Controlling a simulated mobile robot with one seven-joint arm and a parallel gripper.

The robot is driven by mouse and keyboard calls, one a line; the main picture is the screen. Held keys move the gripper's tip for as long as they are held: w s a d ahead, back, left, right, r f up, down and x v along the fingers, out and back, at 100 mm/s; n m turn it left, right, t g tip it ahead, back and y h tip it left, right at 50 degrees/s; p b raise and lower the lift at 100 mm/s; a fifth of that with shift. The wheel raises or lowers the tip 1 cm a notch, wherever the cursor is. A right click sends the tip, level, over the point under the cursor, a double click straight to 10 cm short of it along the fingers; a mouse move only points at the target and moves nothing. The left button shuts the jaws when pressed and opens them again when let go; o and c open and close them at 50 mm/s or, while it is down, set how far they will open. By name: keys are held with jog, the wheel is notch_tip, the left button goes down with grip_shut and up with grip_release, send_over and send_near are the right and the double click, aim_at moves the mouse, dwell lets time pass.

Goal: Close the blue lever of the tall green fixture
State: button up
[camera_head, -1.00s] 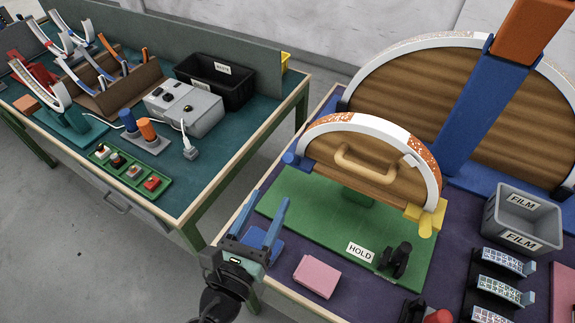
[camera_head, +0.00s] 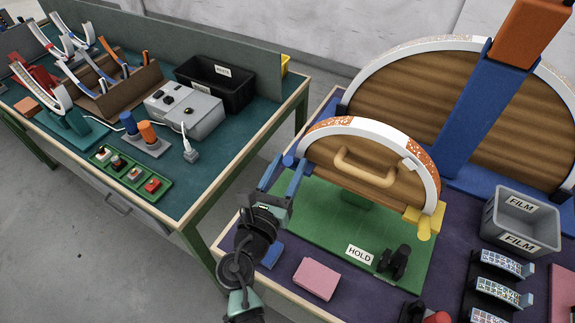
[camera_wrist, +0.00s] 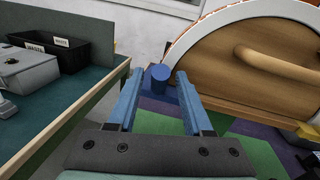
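The green fixture (camera_head: 330,222) is a flat green base carrying an upright wooden half-disc with a white arc around its edge and a wooden handle. Its blue lever (camera_head: 290,160) is a short round knob at the arc's left foot; the wrist view shows the lever (camera_wrist: 160,73) between and just beyond my fingertips. My gripper (camera_head: 284,166) is open and empty, with its two blue fingers close to the lever, one on either side in the wrist view (camera_wrist: 160,82). I cannot tell whether a finger touches it.
A yellow lever (camera_head: 424,225) sits at the arc's right foot. A black clamp (camera_head: 395,262), pink block (camera_head: 316,279) and HOLD label lie in front. A larger arc with a blue post (camera_head: 480,110) stands behind. A teal workbench (camera_head: 215,150) is left, across a gap.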

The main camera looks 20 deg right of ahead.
grip_shut()
jog(key=r+p, duration=0.1)
jog(key=p, duration=0.2)
jog(key=shift+w+p, duration=0.1)
jog(key=shift+p, duration=0.2)
jog(key=g+y+p, duration=0.1)
jog(key=p, duration=0.4)
jog(key=d+r+g+y+p, duration=0.1)
jog(key=p, duration=0.5)
jog(key=shift+w+m+g, duration=0.3)
jog(key=shift+w+d+f+y+p, duration=0.1)
jog(key=shift+y+p, duration=0.4)
jog(key=shift+p, duration=0.4)
jog(key=shift+f, duration=0.15)
jog(key=shift+o, duration=1.1)
grip_release()
jog(key=shift+f, duration=0.1)
jog(key=shift+g, duration=0.3)
